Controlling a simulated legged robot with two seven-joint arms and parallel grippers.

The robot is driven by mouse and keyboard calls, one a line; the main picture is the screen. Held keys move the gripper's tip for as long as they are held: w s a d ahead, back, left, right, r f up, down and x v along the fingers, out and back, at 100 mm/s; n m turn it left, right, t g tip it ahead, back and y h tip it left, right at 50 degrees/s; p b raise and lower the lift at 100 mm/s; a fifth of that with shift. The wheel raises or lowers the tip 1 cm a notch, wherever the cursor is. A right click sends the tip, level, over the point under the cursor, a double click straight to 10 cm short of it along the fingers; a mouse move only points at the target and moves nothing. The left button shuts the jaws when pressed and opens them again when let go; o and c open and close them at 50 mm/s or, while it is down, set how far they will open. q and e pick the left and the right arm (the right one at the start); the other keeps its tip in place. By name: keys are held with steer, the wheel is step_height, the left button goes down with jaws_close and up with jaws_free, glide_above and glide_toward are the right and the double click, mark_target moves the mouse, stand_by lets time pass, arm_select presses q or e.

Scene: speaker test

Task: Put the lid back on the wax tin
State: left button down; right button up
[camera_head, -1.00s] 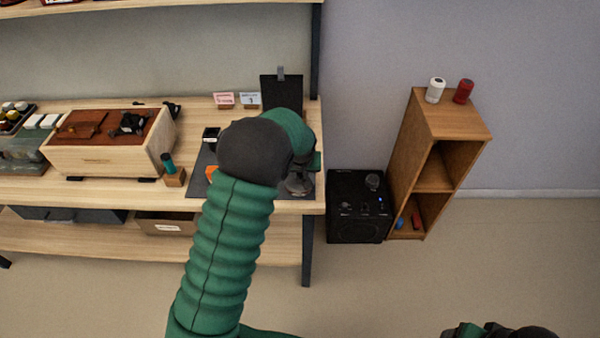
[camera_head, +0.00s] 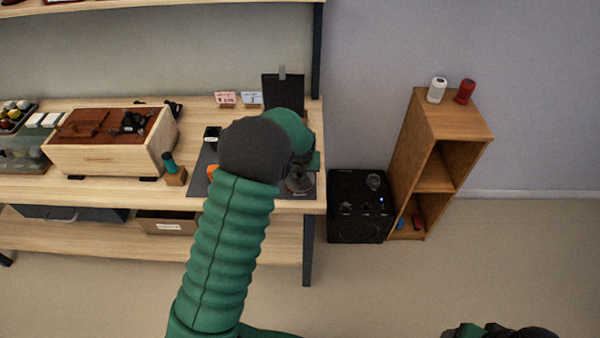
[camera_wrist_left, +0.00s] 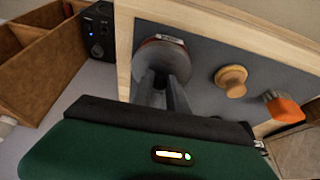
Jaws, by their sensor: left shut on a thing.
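My left gripper (camera_head: 300,170) is over the dark mat at the table's right end, partly behind my own arm. In the left wrist view its fingers (camera_wrist_left: 165,93) are shut on a round dark grey lid (camera_wrist_left: 162,62). Under the lid's far edge shows a reddish rim with a pale label, which looks like the wax tin (camera_wrist_left: 168,39). The lid sits on or very close over the tin; I cannot tell whether it is fully seated. The fingers hide part of the lid. My right gripper's fingers are out of view.
A round wooden piece (camera_wrist_left: 231,79) and an orange item (camera_wrist_left: 284,106) lie on the mat (camera_wrist_left: 205,58) nearby. A black stand (camera_head: 283,92) is behind, a wooden box (camera_head: 105,155) farther left. Right of the table stand a black speaker (camera_head: 358,222) and a wooden shelf (camera_head: 450,118).

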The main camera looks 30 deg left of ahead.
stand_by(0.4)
arm_select(q)
steer(key=c, duration=1.2)
jaws_free()
steer(key=shift+c, duration=0.2)
steer(key=shift+o, duration=0.4)
steer(key=o, duration=0.4)
steer(key=shift+r+p, duration=2.9)
steer(key=shift+r, duration=0.6)
